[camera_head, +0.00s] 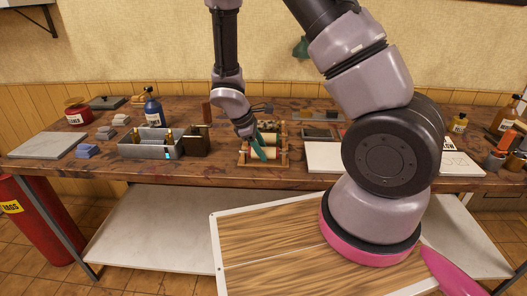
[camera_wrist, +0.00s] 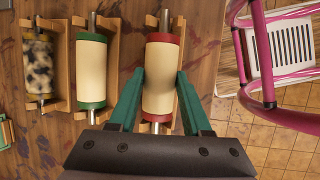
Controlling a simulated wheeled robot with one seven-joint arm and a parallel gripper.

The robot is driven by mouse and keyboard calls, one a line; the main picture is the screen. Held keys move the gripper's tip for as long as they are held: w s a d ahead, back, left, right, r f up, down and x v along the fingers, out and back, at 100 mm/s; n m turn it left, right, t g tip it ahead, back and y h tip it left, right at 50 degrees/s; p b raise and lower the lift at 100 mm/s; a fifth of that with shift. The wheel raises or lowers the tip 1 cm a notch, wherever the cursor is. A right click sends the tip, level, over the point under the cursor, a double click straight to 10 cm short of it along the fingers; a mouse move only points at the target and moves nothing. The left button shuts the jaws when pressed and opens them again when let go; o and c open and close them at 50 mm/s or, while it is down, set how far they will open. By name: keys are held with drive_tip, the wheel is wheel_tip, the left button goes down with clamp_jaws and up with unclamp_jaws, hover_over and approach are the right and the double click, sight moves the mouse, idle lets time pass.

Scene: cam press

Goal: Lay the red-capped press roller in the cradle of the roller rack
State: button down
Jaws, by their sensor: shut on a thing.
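The red-capped press roller (camera_wrist: 159,62) has a cream body, red end caps and metal shaft ends. My gripper (camera_wrist: 161,74) is shut on it, with one green finger on each side of the cream body. The roller lines up with the right-hand wooden cradle of the roller rack (camera_wrist: 112,30). I cannot tell whether it rests in the cradle or hangs just above it. The rack also shows in the head view (camera_head: 285,160), with my gripper (camera_head: 260,150) over its front part. My gripper's palm hides the roller's lower shaft end in part.
A green-capped roller (camera_wrist: 91,70) and a speckled roller (camera_wrist: 39,68) lie in the rack's other cradles. In the head view, a grey bin (camera_head: 147,149) and a dark box (camera_head: 196,143) stand left of the rack. A white board (camera_head: 322,158) lies to the right.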

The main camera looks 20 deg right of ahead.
drive_tip(key=shift+f, duration=0.1)
drive_tip(key=shift+c, duration=1.3)
unclamp_jaws()
drive_tip(key=v, duration=1)
drive_tip(key=shift+r, duration=0.4)
drive_tip(key=shift+a, duration=0.15)
